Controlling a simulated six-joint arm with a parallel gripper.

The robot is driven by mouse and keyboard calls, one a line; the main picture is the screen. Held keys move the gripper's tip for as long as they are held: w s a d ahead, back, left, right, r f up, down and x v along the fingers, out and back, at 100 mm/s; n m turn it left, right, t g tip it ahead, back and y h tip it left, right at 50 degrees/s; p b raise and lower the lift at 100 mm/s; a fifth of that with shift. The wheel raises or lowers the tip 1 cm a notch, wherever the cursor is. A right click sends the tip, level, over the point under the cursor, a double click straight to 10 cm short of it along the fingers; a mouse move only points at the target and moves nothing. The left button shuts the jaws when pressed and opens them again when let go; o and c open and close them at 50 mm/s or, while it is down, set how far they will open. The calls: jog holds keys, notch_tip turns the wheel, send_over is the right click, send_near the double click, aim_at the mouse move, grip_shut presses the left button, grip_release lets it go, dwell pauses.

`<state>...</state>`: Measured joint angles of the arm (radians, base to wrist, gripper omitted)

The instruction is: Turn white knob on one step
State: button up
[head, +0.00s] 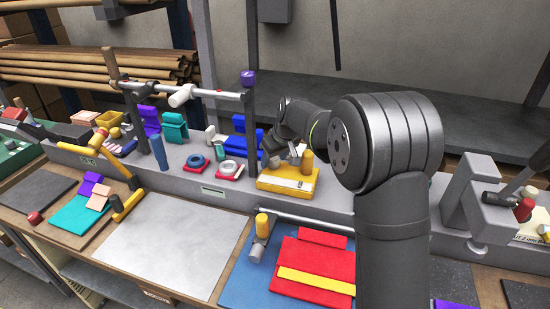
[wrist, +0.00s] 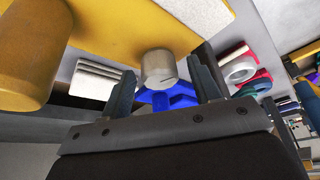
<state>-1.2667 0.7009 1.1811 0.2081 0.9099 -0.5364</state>
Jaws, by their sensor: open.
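The white knob (wrist: 157,68) is a short pale cylinder with a thin dark mark on its face, standing on a yellow box. My gripper (wrist: 162,62) is open, with one finger on each side of the knob in the wrist view; gaps show on both sides. In the head view the yellow box (head: 285,190) sits on the grey ledge, and my gripper (head: 274,150) is down at its back left. The knob is small and partly covered by my gripper there. A larger yellow cylinder (head: 306,162) stands on the same box, to the knob's right; it fills the left of the wrist view.
White ribbed pieces (wrist: 95,78) lie close beside one finger. A blue piece (wrist: 170,97) shows beyond the jaws. White and blue rolls on red bases (head: 230,169) stand left of the box. Red and yellow felt (head: 315,262) lies in front; the grey sheet (head: 175,245) is bare.

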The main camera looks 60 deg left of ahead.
jog(key=c, duration=1)
jog(key=shift+m, duration=0.3)
jog(key=shift+s+m+t, duration=0.1)
jog(key=shift+m+t, duration=0.8)
jog(key=shift+m, duration=1)
jog(key=o, duration=1)
